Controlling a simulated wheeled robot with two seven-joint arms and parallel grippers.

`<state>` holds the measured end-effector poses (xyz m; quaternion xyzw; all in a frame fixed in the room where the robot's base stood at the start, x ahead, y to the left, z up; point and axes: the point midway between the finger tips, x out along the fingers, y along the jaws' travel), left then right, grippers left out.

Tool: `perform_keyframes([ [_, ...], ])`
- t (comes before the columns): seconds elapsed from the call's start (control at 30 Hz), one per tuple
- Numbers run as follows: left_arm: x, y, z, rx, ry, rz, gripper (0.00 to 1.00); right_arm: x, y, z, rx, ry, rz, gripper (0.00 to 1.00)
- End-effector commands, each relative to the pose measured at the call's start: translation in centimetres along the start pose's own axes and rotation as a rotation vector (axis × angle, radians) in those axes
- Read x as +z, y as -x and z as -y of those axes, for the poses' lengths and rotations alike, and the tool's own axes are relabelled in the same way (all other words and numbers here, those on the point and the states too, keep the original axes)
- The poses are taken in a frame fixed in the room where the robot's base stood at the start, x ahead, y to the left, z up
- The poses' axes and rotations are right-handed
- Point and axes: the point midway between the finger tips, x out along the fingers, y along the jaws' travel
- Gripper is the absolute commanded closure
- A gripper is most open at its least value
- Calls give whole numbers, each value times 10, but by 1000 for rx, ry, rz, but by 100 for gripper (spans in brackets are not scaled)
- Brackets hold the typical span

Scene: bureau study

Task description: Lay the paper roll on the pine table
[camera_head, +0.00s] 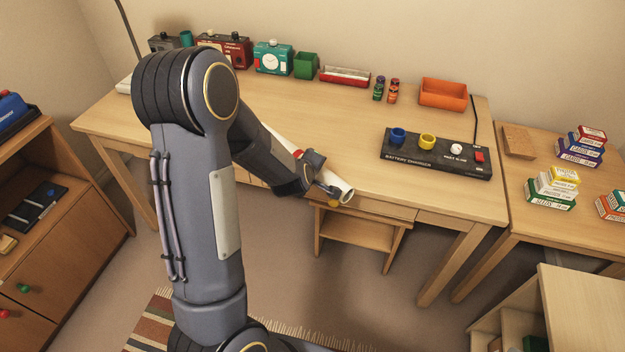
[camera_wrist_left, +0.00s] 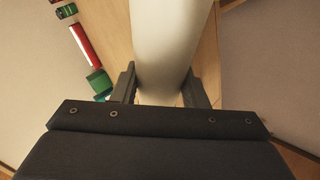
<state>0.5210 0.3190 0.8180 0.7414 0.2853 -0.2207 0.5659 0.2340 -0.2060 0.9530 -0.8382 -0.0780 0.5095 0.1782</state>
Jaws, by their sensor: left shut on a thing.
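The paper roll (camera_head: 340,188) is a white tube, held at the front edge of the large light-wood desk (camera_head: 330,130) in the head view. In the left wrist view the roll (camera_wrist_left: 172,40) runs up and away between the fingers. My left gripper (camera_head: 322,180) is shut on it; the fingers (camera_wrist_left: 160,88) press on both sides of the roll. I cannot tell whether the roll touches the desk. A lower light-wood table (camera_head: 540,212) stands at the right; which of the two is the pine table is not clear. My right gripper is not in view.
A black battery charger (camera_head: 435,158) with coloured cups lies on the desk's right part. An orange tray (camera_head: 443,93), small bottles and boxes line its back. Card and seed boxes (camera_head: 552,186) stand on the right table. The desk's middle is clear. A stool (camera_head: 362,225) sits underneath.

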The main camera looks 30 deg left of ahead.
Motion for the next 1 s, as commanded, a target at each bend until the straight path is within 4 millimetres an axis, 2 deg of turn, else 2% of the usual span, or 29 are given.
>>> perform_keyframes([
  [0.23,7,-26,24,-4,0,1,83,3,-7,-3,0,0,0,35],
  [0.63,8,-29,27,0,1,0,83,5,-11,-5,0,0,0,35],
  [0.67,8,-28,26,-1,1,0,58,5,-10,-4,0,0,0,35],
  [0.8,8,-28,26,-1,1,0,39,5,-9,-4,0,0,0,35],
  [1.0,8,-28,26,-1,1,0,38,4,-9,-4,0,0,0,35],
])
